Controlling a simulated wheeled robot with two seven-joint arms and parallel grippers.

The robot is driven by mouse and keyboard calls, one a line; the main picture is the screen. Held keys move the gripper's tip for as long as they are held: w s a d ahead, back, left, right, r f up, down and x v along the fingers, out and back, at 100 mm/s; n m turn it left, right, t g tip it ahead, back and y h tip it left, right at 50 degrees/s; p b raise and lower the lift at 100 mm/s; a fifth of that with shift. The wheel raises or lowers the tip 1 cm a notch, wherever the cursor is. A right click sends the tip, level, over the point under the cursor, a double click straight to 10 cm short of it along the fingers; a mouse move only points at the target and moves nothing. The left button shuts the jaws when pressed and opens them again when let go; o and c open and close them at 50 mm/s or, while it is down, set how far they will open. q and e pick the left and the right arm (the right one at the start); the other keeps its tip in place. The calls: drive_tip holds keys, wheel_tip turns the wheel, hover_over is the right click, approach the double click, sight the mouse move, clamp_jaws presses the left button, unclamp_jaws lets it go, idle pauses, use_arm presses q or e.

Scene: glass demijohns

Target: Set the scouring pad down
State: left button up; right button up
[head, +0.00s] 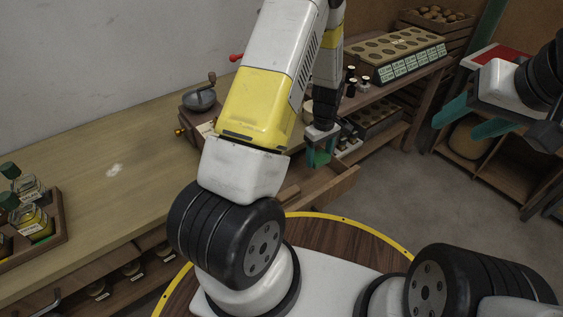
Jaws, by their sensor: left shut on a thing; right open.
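My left gripper (320,155) points down over the open drawer at the right end of the long wooden worktop. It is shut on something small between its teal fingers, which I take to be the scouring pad. The pad is too small and too much hidden by the fingers and arm to make out clearly. I cannot tell whether it touches anything below. My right gripper (455,125), with teal fingers spread, is open and empty at the right, in front of the low shelf unit.
The wooden worktop (105,195) is largely bare in its middle. A tray of jars (50,238) stands at its left end and a coffee grinder (200,98) near my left arm. The open drawer (330,187) juts out. A holed rack (395,55) stands behind; a shelf unit (480,158) is right.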

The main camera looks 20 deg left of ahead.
sight(316, 182)
use_arm(q)
wheel_tip(316, 182, down, 10)
drive_tip(key=shift+w+f, duration=0.1)
drive_tip(key=shift+f, duration=0.1)
drive_tip(key=shift+f, duration=0.1)
idle(0.3)
drive_tip(key=o, duration=1.3)
